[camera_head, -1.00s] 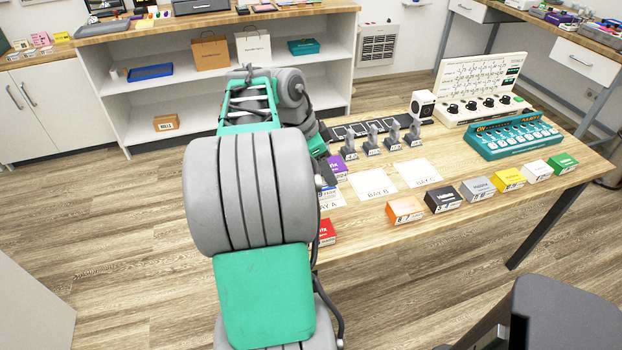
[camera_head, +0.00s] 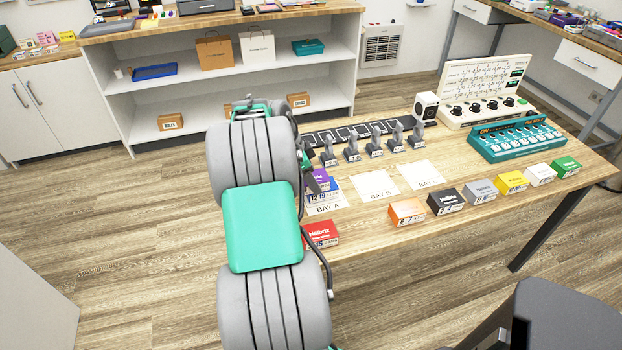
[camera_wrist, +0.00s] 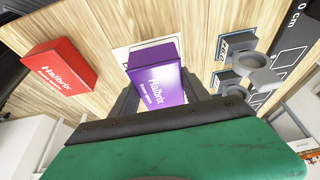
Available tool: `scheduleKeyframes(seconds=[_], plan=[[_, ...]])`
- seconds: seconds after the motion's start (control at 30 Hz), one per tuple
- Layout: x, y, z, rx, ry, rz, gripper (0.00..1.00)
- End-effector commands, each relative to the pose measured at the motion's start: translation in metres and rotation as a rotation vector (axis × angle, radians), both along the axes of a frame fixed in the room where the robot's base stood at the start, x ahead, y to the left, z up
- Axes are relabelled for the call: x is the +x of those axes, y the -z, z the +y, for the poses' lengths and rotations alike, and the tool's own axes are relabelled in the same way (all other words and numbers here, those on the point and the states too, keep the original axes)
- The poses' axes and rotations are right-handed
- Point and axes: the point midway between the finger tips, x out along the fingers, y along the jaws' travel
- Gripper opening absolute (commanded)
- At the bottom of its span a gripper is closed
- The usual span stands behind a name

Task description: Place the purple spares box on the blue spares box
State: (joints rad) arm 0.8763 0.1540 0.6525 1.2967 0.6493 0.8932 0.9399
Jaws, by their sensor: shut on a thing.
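The purple spares box (camera_wrist: 156,75) is between the dark fingers of my gripper (camera_wrist: 158,92) in the wrist view, and the gripper is shut on it. In the head view the purple box (camera_head: 317,177) shows just right of my arm, partly hidden by it. The blue spares box (camera_head: 331,188) is at the BAY A sheet (camera_head: 324,210), directly under or just behind the purple box. I cannot tell whether the two boxes touch. In the wrist view the purple box hides the blue one.
A red box (camera_head: 321,234) lies near the table's front left edge. BAY B (camera_head: 375,185) and BAY C (camera_head: 421,174) sheets are bare. Several boxes, from orange (camera_head: 407,212) to green (camera_head: 566,166), line the front edge. Grey upright fixtures (camera_head: 352,150) stand behind the bays.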

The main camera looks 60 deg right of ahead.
Motion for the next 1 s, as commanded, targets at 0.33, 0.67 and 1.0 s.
scheduleKeyframes(seconds=[0.33,0.67,1.0], plan=[[0.000,0.001,0.000,0.000,-0.001,0.000,0.76],[0.004,-0.012,0.002,-0.003,-0.003,-0.001,0.76],[0.026,-0.089,0.025,-0.002,-0.002,-0.002,0.76]])
